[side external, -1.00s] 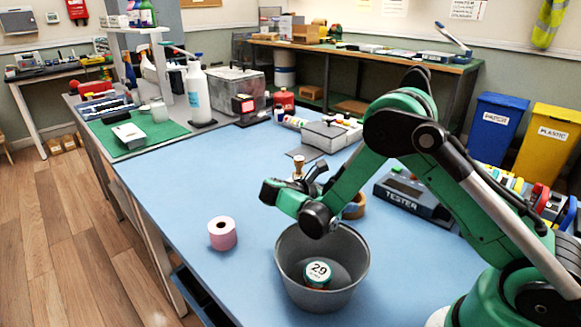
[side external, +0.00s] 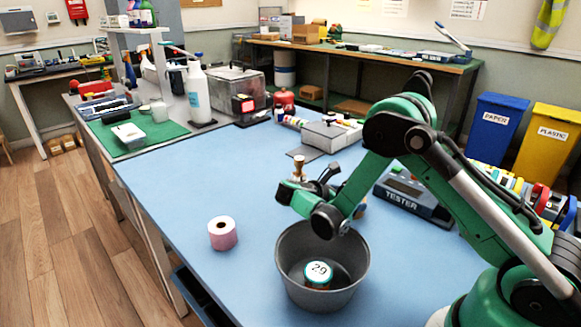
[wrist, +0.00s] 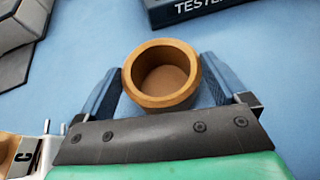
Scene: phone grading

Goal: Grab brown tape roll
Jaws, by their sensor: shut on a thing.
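The brown tape roll (wrist: 161,75) is a short ring with an open centre. In the wrist view it sits between the two blue fingers of my gripper (wrist: 162,70), one on each side. My gripper is shut on it. In the side view only a sliver of the brown roll (side external: 362,210) shows behind my wrist, and my fingers are hidden there. I cannot tell whether the roll touches the table or is just above it.
A grey bucket (side external: 284,257) holding a round container labelled 29 (side external: 318,275) stands in front of my wrist. A pink roll (side external: 222,234) is to its left. The tester (side external: 412,199) is close behind on the right. The blue table's left middle is clear.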

